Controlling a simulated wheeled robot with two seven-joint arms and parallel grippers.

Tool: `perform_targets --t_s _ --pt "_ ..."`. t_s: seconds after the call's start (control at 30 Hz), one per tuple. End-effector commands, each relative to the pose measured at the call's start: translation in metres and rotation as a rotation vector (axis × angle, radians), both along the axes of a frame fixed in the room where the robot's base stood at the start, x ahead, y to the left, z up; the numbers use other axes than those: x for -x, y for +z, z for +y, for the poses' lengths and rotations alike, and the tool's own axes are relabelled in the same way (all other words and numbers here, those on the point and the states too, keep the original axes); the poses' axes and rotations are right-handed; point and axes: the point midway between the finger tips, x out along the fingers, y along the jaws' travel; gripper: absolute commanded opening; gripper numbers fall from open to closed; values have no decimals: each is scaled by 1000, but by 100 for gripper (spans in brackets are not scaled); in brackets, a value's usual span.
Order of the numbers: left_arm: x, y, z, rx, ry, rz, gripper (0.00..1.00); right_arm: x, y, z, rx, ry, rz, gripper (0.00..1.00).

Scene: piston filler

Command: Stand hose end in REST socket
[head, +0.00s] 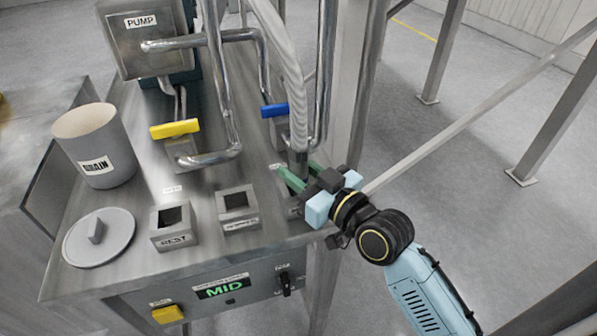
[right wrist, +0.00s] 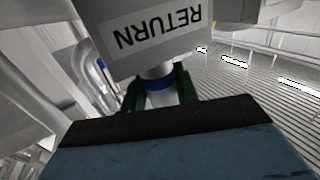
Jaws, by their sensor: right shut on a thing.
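The grey ribbed hose (head: 290,75) hangs down to its hose end (head: 298,163) at the right edge of the steel bench. My right gripper (head: 299,178) has its green fingers shut on the hose end. In the right wrist view the hose end (right wrist: 160,84) shows a blue band between the fingers, against a block labelled RETURN (right wrist: 157,32), upside down there. How deep it sits in that block I cannot tell. The square REST socket (head: 173,240) stands empty near the bench's front edge. My left gripper is out of view.
A second open socket (head: 238,222) stands between the REST socket and my gripper. A round lid (head: 100,248), a DRAIN bucket (head: 84,150), a yellow-handled valve (head: 175,129), a blue-handled valve (head: 274,110) and upright steel pipes (head: 217,80) stand around the bench.

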Motion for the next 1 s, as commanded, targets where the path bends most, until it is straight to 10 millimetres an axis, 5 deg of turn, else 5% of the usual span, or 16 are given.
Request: perform_targets --t_s 0.4,1.0 --pt "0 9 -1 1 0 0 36 0 77 1 -5 0 -9 0" --pt "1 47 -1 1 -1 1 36 0 136 0 -3 0 -4 0"
